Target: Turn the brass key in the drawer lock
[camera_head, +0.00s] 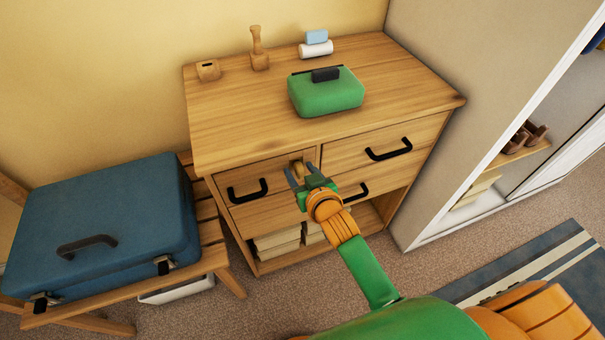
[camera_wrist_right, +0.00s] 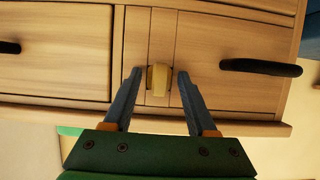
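In the right wrist view the key (camera_wrist_right: 158,79) shows as a blunt yellow block on a narrow upright strip. My right gripper (camera_head: 303,178) is in front of it. In the right wrist view its two fingers (camera_wrist_right: 160,82) are apart, one on each side of the key, with gaps visible. The lock itself is hidden behind the key. My left gripper is in neither view.
Black handles (camera_head: 248,191) stick out beside the key. A green case (camera_head: 326,95), a wooden stamp-like object (camera_head: 258,50) and a white roll (camera_head: 316,49) stand on the dresser. A blue suitcase (camera_head: 105,225) lies on a slatted bench at left.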

